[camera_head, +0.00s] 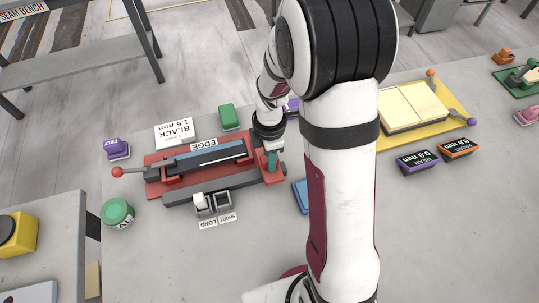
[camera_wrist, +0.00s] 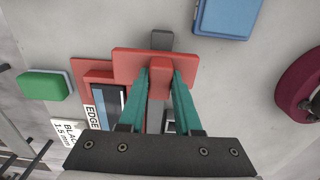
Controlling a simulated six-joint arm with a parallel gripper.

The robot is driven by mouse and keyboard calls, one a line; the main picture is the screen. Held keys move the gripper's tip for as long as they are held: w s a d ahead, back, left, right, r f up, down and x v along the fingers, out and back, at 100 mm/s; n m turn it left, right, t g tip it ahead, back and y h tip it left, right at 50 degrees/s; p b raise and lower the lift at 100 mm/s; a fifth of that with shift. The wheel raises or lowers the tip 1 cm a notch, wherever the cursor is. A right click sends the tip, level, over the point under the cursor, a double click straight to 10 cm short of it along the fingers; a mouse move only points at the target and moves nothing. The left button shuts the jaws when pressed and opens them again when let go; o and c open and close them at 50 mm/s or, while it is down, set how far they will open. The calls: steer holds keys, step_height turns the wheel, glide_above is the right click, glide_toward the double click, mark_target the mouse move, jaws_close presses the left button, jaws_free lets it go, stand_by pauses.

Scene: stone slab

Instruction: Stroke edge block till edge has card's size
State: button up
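The edge tool is a red fixture (camera_head: 158,190) with an EDGE label (camera_head: 204,145) and a long dark and pale-blue strip (camera_head: 215,157) along it. The red edge block (camera_wrist: 125,63) sits across a grey rail (camera_wrist: 162,40) at the fixture's right end, with a raised tab (camera_wrist: 160,66). My gripper (camera_wrist: 160,75) has its teal fingers on both sides of that tab, with no clear gap. In the head view, my gripper (camera_head: 270,158) is low over the block and partly hides it. The card (camera_head: 175,133) reads BLACK 1.5 mm and lies behind the fixture.
A green block (camera_head: 229,116), a purple FELT block (camera_head: 117,148) and a green round jar (camera_head: 118,213) surround the fixture. Switches labelled SHORT and LONG (camera_head: 212,203) stand in front. A blue pad (camera_wrist: 228,16) lies near the block. A yellow tray (camera_head: 455,106) is at right.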

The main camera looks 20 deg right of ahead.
jaws_close()
stand_by(0.9)
steer(key=a, duration=1.4)
steer(key=shift+a, duration=0.35)
steer(key=o, duration=0.8)
jaws_free()
steer(key=shift+o, duration=0.2)
step_height(320, 180, up, 16)
steer(key=shift+f, duration=0.1)
